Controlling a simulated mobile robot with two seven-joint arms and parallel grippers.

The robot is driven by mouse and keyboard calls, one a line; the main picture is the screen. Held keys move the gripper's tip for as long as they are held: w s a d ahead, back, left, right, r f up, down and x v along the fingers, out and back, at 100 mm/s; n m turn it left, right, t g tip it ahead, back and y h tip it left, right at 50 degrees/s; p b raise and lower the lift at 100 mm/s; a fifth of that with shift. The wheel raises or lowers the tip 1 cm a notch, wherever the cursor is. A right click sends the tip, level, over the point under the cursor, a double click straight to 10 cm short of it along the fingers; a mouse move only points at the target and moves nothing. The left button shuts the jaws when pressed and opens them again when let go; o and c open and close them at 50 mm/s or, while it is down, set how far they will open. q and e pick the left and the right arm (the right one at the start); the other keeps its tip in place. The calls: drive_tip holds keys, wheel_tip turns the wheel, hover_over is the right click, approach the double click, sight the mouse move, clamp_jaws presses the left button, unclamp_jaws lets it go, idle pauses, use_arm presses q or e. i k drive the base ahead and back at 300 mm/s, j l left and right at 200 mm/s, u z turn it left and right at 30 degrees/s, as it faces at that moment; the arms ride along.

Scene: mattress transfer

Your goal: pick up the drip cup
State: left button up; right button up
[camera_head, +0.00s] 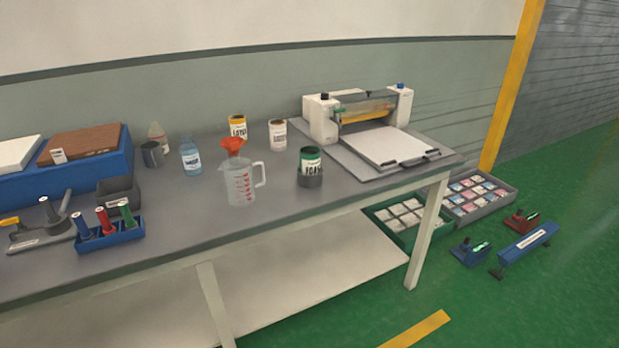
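Two things could be the drip cup, and I cannot tell which. A short dark grey cup (311,180) stands on the worktable, with a can with a green label (311,160) sitting in or on it. A small grey metal cup (152,155) stands upright further back left, beside the blue bottle. Neither of my grippers shows in the head view.
A clear measuring jug (241,186) with an orange funnel (232,146) behind it stands mid-table. A blue bottle (191,157), a roller press (365,120) and a blue holder with coloured handles (108,230) share the grey table (200,215). Its front middle is clear.

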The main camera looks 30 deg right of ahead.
sight(307, 181)
drive_tip(key=i+l+z, duration=0.25)
drive_tip(key=l, duration=0.25)
drive_tip(key=i+l+z, duration=0.25)
drive_tip(key=i+l, duration=0.1)
drive_tip(key=l, duration=0.1)
